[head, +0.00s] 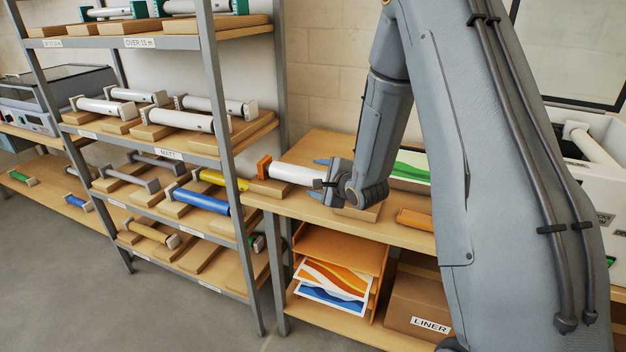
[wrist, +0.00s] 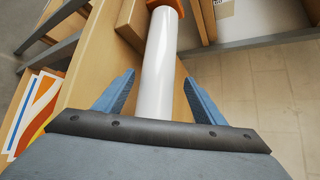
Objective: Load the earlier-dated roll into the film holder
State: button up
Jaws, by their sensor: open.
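A white film roll (head: 292,172) with an orange end cap (head: 264,167) lies on wooden blocks on the bench. In the wrist view the same roll (wrist: 158,62) runs up between my blue fingertips. My gripper (head: 320,178) is open at the roll's near end, with one finger on each side; in the wrist view my gripper (wrist: 158,95) shows gaps between fingers and roll. No date is legible on the roll. The near end of the roll is hidden by my gripper. I cannot make out the film holder for certain.
A shelf rack (head: 217,100) at left holds several rolls on wooden cradles: white, grey, blue (head: 203,200) and yellow. A white machine (head: 604,195) with a pale roll stands at right, partly behind my arm.

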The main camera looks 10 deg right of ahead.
jog(key=s+r+n+g+h, duration=0.1)
jog(key=s+n+g, duration=0.4)
jog(key=s+n, duration=0.5)
jog(key=s+r+n+g+h+b, duration=0.1)
jog(key=s+n+g, duration=0.5)
jog(key=s, duration=1.7)
jog(key=n+h, duration=0.1)
jog(key=n, duration=0.3)
jog(key=shift+a+r, duration=0.3)
jog(key=shift+a, duration=0.1)
jog(key=shift+f+g+b, duration=0.3)
jog(key=shift+f+b, duration=0.55)
jog(key=shift+b, duration=0.1)
